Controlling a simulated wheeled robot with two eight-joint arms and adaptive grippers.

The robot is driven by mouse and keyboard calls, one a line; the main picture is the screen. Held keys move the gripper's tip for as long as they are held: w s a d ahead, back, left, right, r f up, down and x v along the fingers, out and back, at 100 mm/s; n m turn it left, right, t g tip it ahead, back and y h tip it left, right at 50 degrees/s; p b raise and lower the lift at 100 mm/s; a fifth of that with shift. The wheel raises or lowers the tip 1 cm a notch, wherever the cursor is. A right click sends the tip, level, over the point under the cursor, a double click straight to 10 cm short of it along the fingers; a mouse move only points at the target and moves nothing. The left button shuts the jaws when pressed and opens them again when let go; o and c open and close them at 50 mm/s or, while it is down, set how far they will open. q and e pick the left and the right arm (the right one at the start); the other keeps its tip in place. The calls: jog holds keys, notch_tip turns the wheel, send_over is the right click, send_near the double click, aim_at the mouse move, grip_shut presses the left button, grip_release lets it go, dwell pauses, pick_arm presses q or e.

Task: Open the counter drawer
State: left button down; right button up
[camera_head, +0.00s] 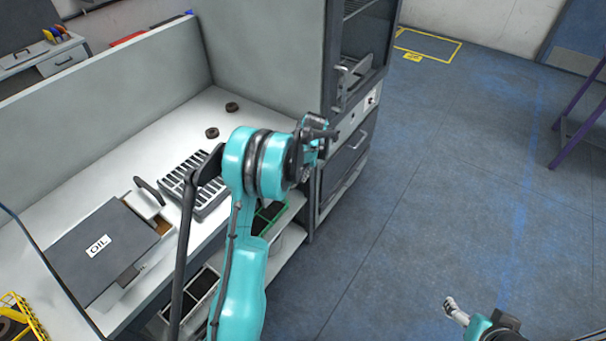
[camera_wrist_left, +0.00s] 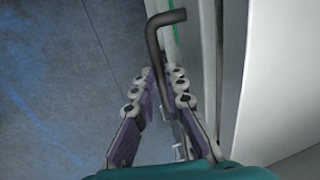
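My left gripper (camera_head: 318,135) is at the right end of the counter (camera_head: 235,95), by the tall cabinet. In the left wrist view a black bent handle (camera_wrist_left: 155,40) reaches down between the two fingertips of that gripper (camera_wrist_left: 161,75). The fingers lean in close on either side of it; I cannot tell whether they grip it. My teal left arm covers part of the counter front, and I cannot make out the counter drawer or its handle in the head view. My right gripper (camera_head: 455,311) is low over the floor; its fingers are too small to read.
A tall cabinet (camera_head: 341,195) stands right of the counter. A slotted grey tray (camera_head: 180,173), a dark box marked OIL (camera_head: 80,250) and two dark rings (camera_head: 212,132) lie on the counter. Open shelves (camera_head: 290,240) are below.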

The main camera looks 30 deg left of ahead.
pick_arm(q)
jog(key=shift+s+a+f, duration=0.1)
jog(key=shift+s+a, duration=0.15)
jog(key=shift+s, duration=0.2)
jog(key=shift+s+d, duration=0.1)
jog(key=shift+d, duration=0.1)
jog(key=s+d, duration=0.1)
jog(key=d, duration=2.3)
jog(key=shift+s+d, duration=0.3)
jog(key=shift+s, duration=0.1)
jog(key=c, duration=1.6)
grip_release()
jog(key=r, duration=0.4)
jog(key=d+r, duration=0.1)
jog(key=r, duration=0.3)
jog(key=d+r, duration=0.1)
jog(key=r, duration=0.3)
jog(key=shift+d, duration=0.15)
